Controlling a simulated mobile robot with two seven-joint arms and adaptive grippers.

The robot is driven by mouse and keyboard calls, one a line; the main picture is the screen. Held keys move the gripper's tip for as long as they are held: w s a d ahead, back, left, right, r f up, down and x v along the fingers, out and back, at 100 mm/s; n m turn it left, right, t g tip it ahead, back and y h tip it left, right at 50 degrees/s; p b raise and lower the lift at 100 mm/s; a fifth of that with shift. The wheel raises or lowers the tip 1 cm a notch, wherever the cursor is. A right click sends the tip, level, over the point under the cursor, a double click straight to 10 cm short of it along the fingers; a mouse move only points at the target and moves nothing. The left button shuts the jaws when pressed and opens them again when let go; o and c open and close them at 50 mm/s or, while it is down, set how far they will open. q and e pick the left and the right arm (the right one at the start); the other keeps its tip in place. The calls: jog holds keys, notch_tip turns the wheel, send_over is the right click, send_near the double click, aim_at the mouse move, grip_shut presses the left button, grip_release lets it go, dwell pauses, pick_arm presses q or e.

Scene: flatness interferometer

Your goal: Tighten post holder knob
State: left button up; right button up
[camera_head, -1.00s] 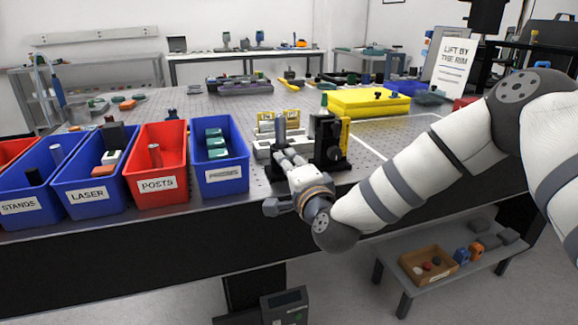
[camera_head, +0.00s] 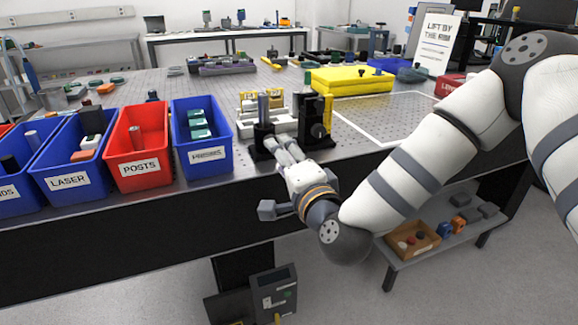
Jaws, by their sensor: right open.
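A black post holder (camera_head: 262,146) stands near the front edge of the optical table, with a grey post (camera_head: 263,108) upright in it. My right gripper (camera_head: 283,146) reaches in from the right, with its fingers at the lower right side of the holder. The fingers are open. The holder's knob is too small or hidden behind the fingers to make out, and I cannot tell whether the fingers touch it. A black mount with a yellow edge (camera_head: 313,120) stands just right of the fingers. My left gripper is not in view.
Blue and red bins, among them the POSTS bin (camera_head: 139,166) and a blue bin (camera_head: 203,157), line the table's front edge to the left. A yellow case (camera_head: 350,82) lies behind right. A white-outlined table area (camera_head: 395,117) is free.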

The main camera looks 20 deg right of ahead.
jog(key=s, duration=0.5)
jog(key=s+a+f+n+g+y, duration=0.1)
jog(key=s+f+n+g, duration=0.5)
jog(key=f, duration=0.6)
jog(key=s+a+f+n+g+y, duration=0.15)
jog(key=s+f+g, duration=0.25)
jog(key=s+f, duration=0.55)
jog(key=s+d+f+n+g+h, duration=0.1)
jog(key=s+d+f+n+g, duration=0.1)
jog(key=s, duration=0.5)
jog(key=s+d+f+n+g+h, duration=0.1)
jog(key=s+d+f+n+g, duration=0.2)
jog(key=s, duration=0.4)
jog(key=s+d+f+n+g+h, duration=0.1)
jog(key=s+d+f+n+g, duration=0.1)
jog(key=s+f, duration=0.4)
jog(key=shift+s+d+g, duration=0.45)
jog(key=shift+s+g, duration=0.5)
jog(key=shift+g, duration=0.05)
jog(key=shift+n, duration=0.25)
